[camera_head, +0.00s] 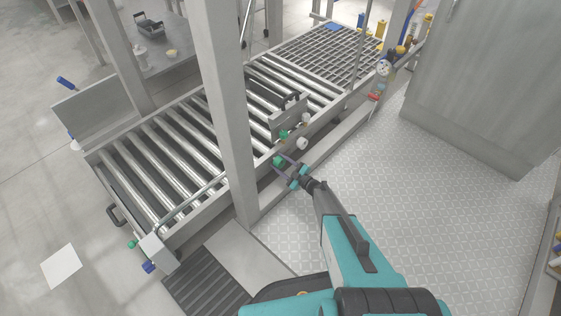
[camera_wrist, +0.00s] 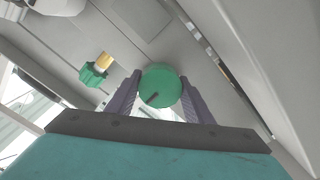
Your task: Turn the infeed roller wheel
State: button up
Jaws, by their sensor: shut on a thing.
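A round green wheel (camera_wrist: 160,87), with a dark mark on its face, sits between the two fingers of my gripper (camera_wrist: 160,100) in the wrist view. The fingers are shut on its left and right sides. In the head view the green wheel (camera_head: 278,161) shows at the side of the roller conveyor (camera_head: 190,139), by the grey post. My gripper (camera_head: 287,166) reaches it from the lower right. No label shows on the wheel.
Another green knob (camera_wrist: 93,75) on a brass stem is close to the left finger. A grey post (camera_head: 229,120) stands just left of my gripper. White knobs (camera_head: 302,143) are above right. Patterned floor plate (camera_head: 400,200) lies clear to the right, before a grey cabinet (camera_head: 490,85).

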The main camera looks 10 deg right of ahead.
jog(key=shift+r+m, duration=0.1)
jog(key=shift+m, duration=0.2)
jog(key=shift+w, duration=0.1)
jog(key=o, duration=1)
jog(key=shift+o, duration=0.2)
jog(key=p+v, duration=0.2)
jog(key=v, duration=1.2)
